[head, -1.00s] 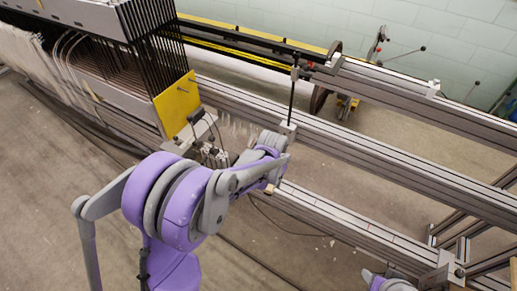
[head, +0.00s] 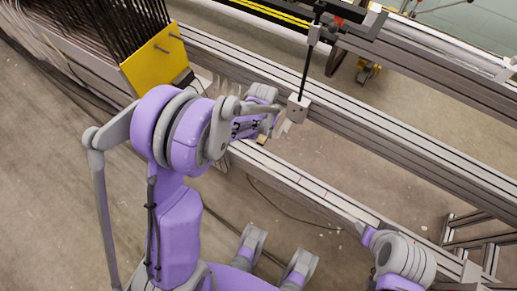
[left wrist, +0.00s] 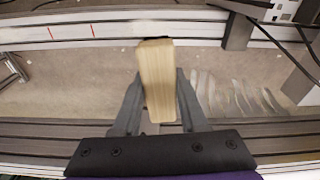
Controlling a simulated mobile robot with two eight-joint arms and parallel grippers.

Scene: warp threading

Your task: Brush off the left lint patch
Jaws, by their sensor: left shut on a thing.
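My left gripper (left wrist: 153,105) is shut on a pale wooden block (left wrist: 157,75), likely the brush, seen between its two grey fingers in the left wrist view. In the head view a small tan piece of it (head: 262,138) shows below the left wrist, by the near rail; the fingers are mostly hidden by the arm. Pale, wispy tufts (left wrist: 235,97) lie to the right of the block in the left wrist view, apart from it. I cannot tell whether they are the lint patch. My right arm is at the lower right of the head view, its gripper out of sight.
Long metal rails (head: 330,195) run across the scene. A grey block with an upright black rod (head: 299,110) stands just right of the left wrist. A yellow plate (head: 152,60) and dark upright bars are at the upper left.

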